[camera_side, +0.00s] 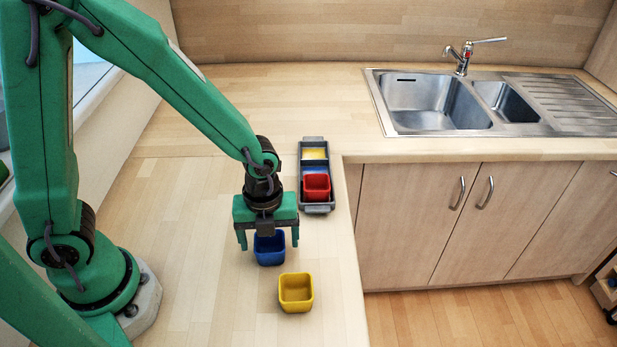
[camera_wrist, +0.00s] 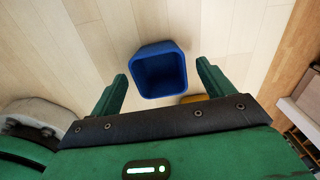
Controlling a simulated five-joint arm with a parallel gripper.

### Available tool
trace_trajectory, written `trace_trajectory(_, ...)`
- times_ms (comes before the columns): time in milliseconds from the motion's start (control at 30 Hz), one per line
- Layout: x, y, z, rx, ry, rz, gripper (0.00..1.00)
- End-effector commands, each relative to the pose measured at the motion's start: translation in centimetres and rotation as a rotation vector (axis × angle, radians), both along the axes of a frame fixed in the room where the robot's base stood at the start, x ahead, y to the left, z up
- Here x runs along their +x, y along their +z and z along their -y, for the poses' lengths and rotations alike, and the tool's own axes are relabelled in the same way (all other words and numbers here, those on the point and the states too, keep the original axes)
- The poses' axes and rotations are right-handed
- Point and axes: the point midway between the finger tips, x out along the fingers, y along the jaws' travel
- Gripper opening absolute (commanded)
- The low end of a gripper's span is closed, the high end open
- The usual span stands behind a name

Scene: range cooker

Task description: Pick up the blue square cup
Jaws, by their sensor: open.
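The blue square cup (camera_side: 270,250) stands upright on the wooden counter. My gripper (camera_side: 268,242) is open above it, with one finger on either side in the side view. In the wrist view the blue cup (camera_wrist: 160,70) shows its open top just beyond the fingertips, roughly midway between the two fingers of my gripper (camera_wrist: 162,82). The cup appears empty. The gripper body hides the cup's upper back part in the side view. I cannot tell whether the fingers reach down to the rim.
A yellow square cup (camera_side: 296,292) stands close in front of the blue one; a sliver of yellow (camera_wrist: 195,98) shows in the wrist view. A grey tray (camera_side: 317,209) behind holds a red cup (camera_side: 316,187). The counter's right edge is near. The counter to the left is clear.

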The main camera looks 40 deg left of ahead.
Motion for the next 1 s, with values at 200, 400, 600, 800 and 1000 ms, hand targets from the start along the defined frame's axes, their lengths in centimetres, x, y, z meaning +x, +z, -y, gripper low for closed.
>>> trace_trajectory(200, 0.01, -0.19, 0.0, -0.001, 0.0, 0.001, 0.81)
trace_trajectory(400, 0.01, -0.18, -0.01, -0.001, 0.0, 0.001, 0.81)
trace_trajectory(600, 0.01, -0.17, -0.01, -0.001, 0.0, 0.001, 0.71)
trace_trajectory(800, 0.01, -0.16, -0.01, -0.001, 0.0, 0.001, 0.34)
trace_trajectory(1000, 0.01, -0.16, 0.0, -0.001, 0.0, 0.001, 0.34)
